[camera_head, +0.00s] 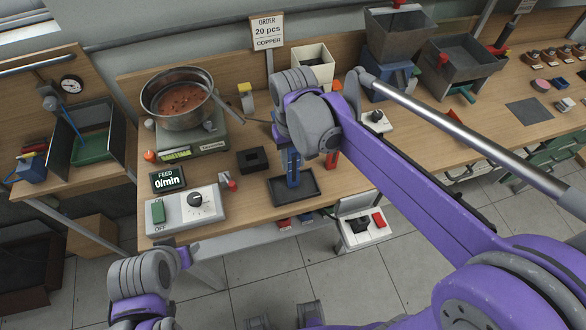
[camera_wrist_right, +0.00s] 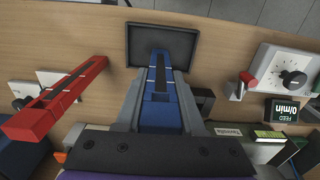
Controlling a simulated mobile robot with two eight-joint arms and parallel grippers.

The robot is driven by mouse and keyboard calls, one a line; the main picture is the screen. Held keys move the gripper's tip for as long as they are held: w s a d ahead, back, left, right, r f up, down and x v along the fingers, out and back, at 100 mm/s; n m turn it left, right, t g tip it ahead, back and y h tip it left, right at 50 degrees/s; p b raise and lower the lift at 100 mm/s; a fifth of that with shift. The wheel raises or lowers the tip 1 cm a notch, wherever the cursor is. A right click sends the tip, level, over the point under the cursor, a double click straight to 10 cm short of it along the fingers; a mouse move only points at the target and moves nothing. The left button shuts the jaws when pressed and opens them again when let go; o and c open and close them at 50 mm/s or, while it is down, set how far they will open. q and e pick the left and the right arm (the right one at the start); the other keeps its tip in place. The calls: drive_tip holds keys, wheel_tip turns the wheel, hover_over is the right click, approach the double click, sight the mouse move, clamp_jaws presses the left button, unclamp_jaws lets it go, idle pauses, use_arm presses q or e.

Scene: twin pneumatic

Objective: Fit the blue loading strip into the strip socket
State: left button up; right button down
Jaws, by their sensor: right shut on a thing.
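The blue loading strip (camera_head: 293,169) stands roughly upright over the dark shallow tray (camera_head: 306,197) at the front edge of the bench. My right gripper (camera_wrist_right: 161,78) is shut on the strip; in the wrist view the blue strip (camera_wrist_right: 158,113) lies between the two grey fingers and points at the tray (camera_wrist_right: 135,38). I cannot tell whether its lower end touches the tray. A black block with a recess (camera_head: 252,160), possibly the strip socket, sits left of the strip. My left arm shows at the lower left of the head view, with its fingers out of sight.
A red strip (camera_head: 333,159) stands close to the right of my right gripper. The control box (camera_head: 187,209) and feed display (camera_head: 168,179) are at the left. A scale (camera_head: 190,143) carries a steel bowl (camera_head: 178,98). Hoppers (camera_head: 400,38) stand at the back right.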

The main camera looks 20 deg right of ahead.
drive_tip(key=shift+r, duration=0.1)
wheel_tip(320, 180, up, 10)
drive_tip(key=shift+f+p, duration=0.1)
drive_tip(key=shift+p, duration=0.2)
idle(0.5)
